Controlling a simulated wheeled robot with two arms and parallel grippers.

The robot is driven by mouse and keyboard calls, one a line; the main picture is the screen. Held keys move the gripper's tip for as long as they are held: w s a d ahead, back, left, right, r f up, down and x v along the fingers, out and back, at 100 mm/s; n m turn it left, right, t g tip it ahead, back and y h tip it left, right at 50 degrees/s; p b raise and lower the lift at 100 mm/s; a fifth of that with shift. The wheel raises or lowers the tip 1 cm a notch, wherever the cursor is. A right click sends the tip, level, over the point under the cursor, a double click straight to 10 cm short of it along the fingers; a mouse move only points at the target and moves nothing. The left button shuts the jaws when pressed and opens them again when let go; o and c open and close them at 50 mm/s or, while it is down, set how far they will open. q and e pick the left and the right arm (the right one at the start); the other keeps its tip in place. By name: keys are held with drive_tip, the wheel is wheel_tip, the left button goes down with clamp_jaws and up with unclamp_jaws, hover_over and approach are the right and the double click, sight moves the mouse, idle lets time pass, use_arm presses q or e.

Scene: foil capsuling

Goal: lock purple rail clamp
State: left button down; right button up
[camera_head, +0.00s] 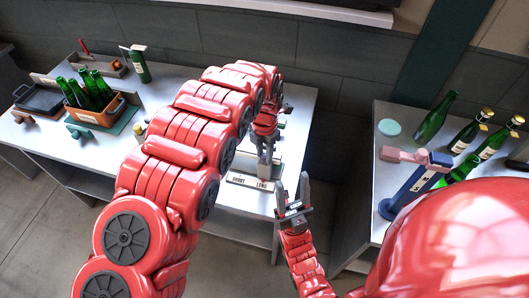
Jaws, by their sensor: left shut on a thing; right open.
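A small purple part (440,159), which looks like the rail clamp, sits at the top of a blue slanted post (412,187) on the right table. A pink block (397,154) adjoins it on the left. Whether the clamp is locked cannot be told. My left gripper (265,152) points down over the far end of the left table, shut on a small greyish thing that is mostly hidden. My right gripper (293,196) is open and empty, pointing up over the front right edge of the left table, well left of the purple part.
A label strip (250,182) reading SHORT and LONG lies below my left gripper. An orange crate (100,113) of bottles stands at left. A floor gap (335,190) separates the tables.

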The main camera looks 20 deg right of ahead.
use_arm(q)
drive_tip(key=shift+n, duration=1)
drive_tip(key=c, duration=0.6)
unclamp_jaws()
drive_tip(key=shift+r, duration=0.1)
